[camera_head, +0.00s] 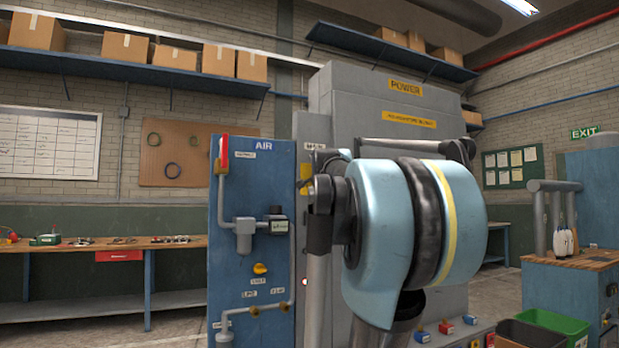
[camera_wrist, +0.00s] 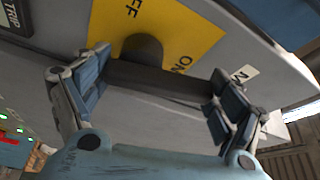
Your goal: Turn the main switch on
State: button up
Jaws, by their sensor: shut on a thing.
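The main switch's dark handle (camera_wrist: 160,83) lies across the middle of the wrist view, in front of a yellow plate (camera_wrist: 203,38) lettered OFF and ON. A round dark hub joins the handle to the plate. My gripper (camera_wrist: 163,80) has one blue-padded finger at each end of the handle and is shut on it. I cannot tell whether the handle points to ON or OFF. In the head view, the grey power cabinet (camera_head: 330,95) stands behind my arm, with part of the yellow plate (camera_head: 306,172) at its left edge. My arm hides the handle and gripper there.
A blue AIR panel (camera_head: 232,250) with pipes and a red lever (camera_head: 224,146) stands just left of the cabinet. A workbench (camera_head: 100,243) is at the far left. A green bin (camera_head: 560,322) and a blue cabinet (camera_head: 565,290) stand at the right.

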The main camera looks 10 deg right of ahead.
jog(key=shift+w+m+g, duration=0.15)
jog(key=shift+m+g, duration=0.45)
jog(key=shift+m, duration=0.8)
jog(key=shift+d+f, duration=0.1)
jog(key=shift+d, duration=0.05)
jog(key=o, duration=1.3)
jog(key=shift+d+f, duration=0.1)
jog(key=shift+o, duration=0.2)
jog(key=shift+s, duration=0.35)
jog(key=s+a, duration=0.2)
jog(key=s, duration=0.9)
